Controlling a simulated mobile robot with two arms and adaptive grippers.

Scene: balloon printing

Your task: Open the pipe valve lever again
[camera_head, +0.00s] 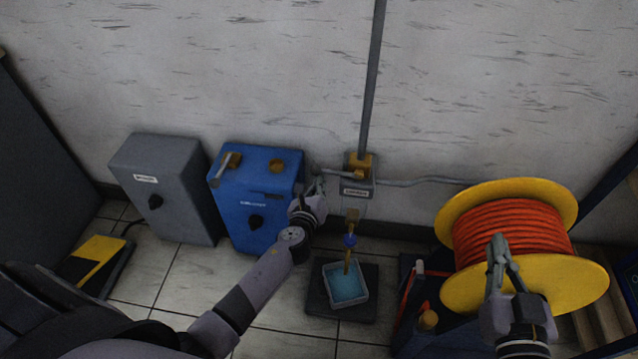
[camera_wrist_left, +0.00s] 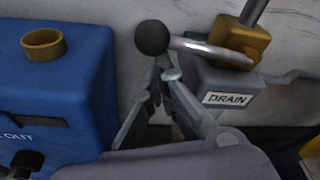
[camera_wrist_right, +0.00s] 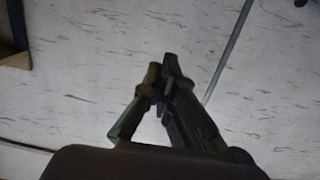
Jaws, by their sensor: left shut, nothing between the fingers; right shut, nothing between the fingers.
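The pipe valve is a brass body (camera_head: 359,162) on a grey block with a DRAIN label, at the foot of the vertical pipe on the wall. It also shows in the left wrist view (camera_wrist_left: 238,40). Its metal lever (camera_wrist_left: 205,48) sticks out sideways to the left and ends in a dark round knob (camera_wrist_left: 152,37). My left gripper (camera_head: 320,184) is shut and empty, its tips just below the knob; whether they touch it I cannot tell. My right gripper (camera_head: 497,243) is shut and empty, in front of the orange cable reel, far from the valve.
A blue box (camera_head: 252,207) with a brass ring stands left of the valve, close to my left gripper. A grey box (camera_head: 165,190) stands further left. Below the valve, a tray of blue liquid (camera_head: 345,283) sits on a dark plate. The yellow-flanged reel (camera_head: 560,283) fills the right.

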